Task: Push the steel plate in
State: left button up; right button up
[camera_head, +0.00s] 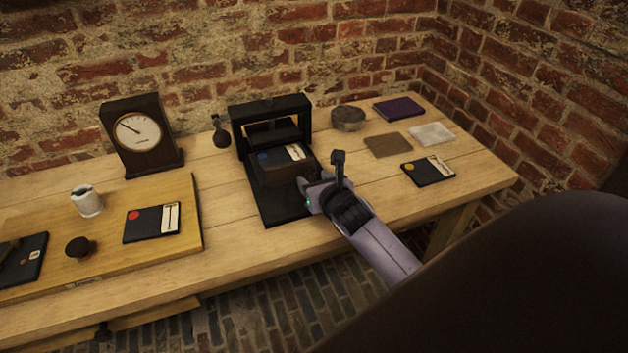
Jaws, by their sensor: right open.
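A black frame-like stand (242,137) is on the wooden table, with a black base (275,207) reaching toward the front. A dark brown block (272,176) sits in front of its opening, with a dark card with a blue dot and pale label (283,155) on top. I cannot tell which piece is the steel plate. My right gripper (321,170) is open at the block's right front corner, one finger close to that corner and the other raised behind; contact is unclear. Its fingers appear empty. My left gripper is out of view.
A dial clock (144,140), a white cup (87,201), a dark knob (80,248) and a red-dotted card (152,223) are left. A round dish (348,118), flat squares (388,145) and another card (428,172) are right. A brick wall stands behind.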

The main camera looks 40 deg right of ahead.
jog(key=shift+w+d+f, duration=0.1)
jog(key=shift+w+f, duration=0.1)
jog(key=shift+w, duration=0.25)
